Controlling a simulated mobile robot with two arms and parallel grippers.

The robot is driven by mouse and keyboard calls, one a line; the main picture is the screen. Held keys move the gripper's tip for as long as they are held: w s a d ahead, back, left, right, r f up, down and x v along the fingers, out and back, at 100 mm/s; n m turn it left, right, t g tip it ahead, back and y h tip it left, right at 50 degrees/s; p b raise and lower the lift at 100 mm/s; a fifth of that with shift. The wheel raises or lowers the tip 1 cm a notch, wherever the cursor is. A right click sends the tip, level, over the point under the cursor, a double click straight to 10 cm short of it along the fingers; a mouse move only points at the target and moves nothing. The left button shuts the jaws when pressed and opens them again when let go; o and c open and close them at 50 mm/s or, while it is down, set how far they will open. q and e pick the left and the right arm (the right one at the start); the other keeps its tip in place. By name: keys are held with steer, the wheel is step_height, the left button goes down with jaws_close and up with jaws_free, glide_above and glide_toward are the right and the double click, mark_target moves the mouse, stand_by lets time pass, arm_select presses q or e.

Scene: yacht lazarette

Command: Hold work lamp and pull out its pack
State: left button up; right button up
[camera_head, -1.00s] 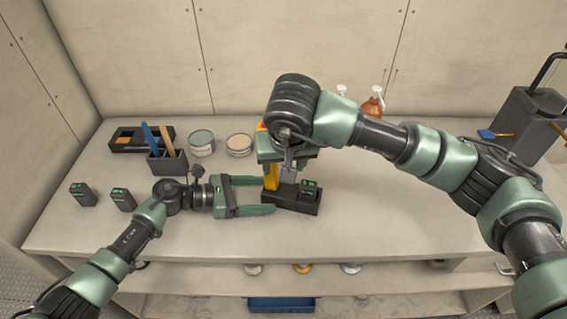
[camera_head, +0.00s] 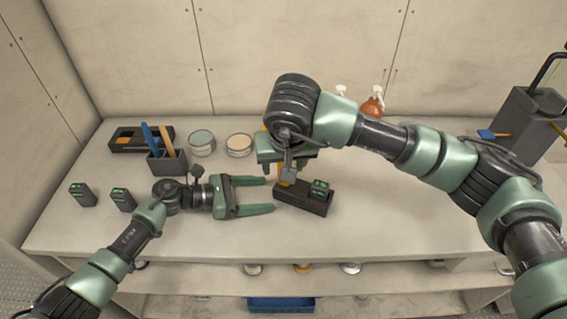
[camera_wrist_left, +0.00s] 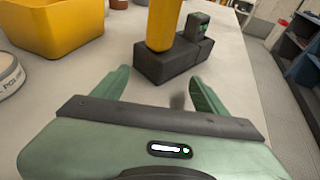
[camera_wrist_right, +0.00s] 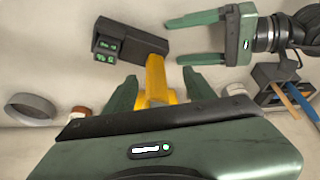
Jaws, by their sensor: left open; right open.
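The work lamp shows in the head view as a dark base (camera_head: 300,204) with a bit of yellow post (camera_head: 283,184); my right wrist hides its upper part. A dark pack (camera_head: 320,188) with green markings sits at the base's right end. My left gripper (camera_head: 272,195) is open and empty, its fingertips just left of the base. In the left wrist view the base (camera_wrist_left: 168,67) lies beyond the open fingers, carrying the yellow post (camera_wrist_left: 160,25) and the pack (camera_wrist_left: 193,27). My right gripper (camera_wrist_right: 160,85) is open above, with the yellow post (camera_wrist_right: 155,75) between its fingers.
Two similar dark packs (camera_head: 82,194) (camera_head: 123,199) stand at the left. Behind are a dark tool cup (camera_head: 168,162), a tray (camera_head: 128,143) and two round tins (camera_head: 202,142) (camera_head: 239,145). A yellow bin (camera_wrist_left: 60,30) shows in the left wrist view. The counter front is clear.

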arm_select(q)
steer(key=shift+c, duration=0.3)
steer(key=c, duration=0.3)
steer(key=shift+d+r+t, duration=0.2)
steer(key=shift+d+t, duration=0.05)
steer(key=shift+t, duration=0.05)
steer(key=d+r+n+t, duration=0.1)
steer(key=r+n+t, duration=0.1)
steer(key=s+r+n+t, duration=0.1)
steer(key=r, duration=0.1)
steer(key=s+d+r+n+t, duration=0.1)
steer(key=r+n+t, duration=0.1)
steer(key=shift+d+n+t, duration=0.3)
steer(key=s+a+r+n+t+y, duration=0.1)
steer(key=s+r+n+t+y, duration=0.1)
steer(key=s+n+t+y, duration=0.3)
steer(key=shift+m+t+y, duration=0.5)
steer(key=shift+y, duration=0.2)
steer(key=x, duration=1.1)
steer(key=shift+f, duration=0.15)
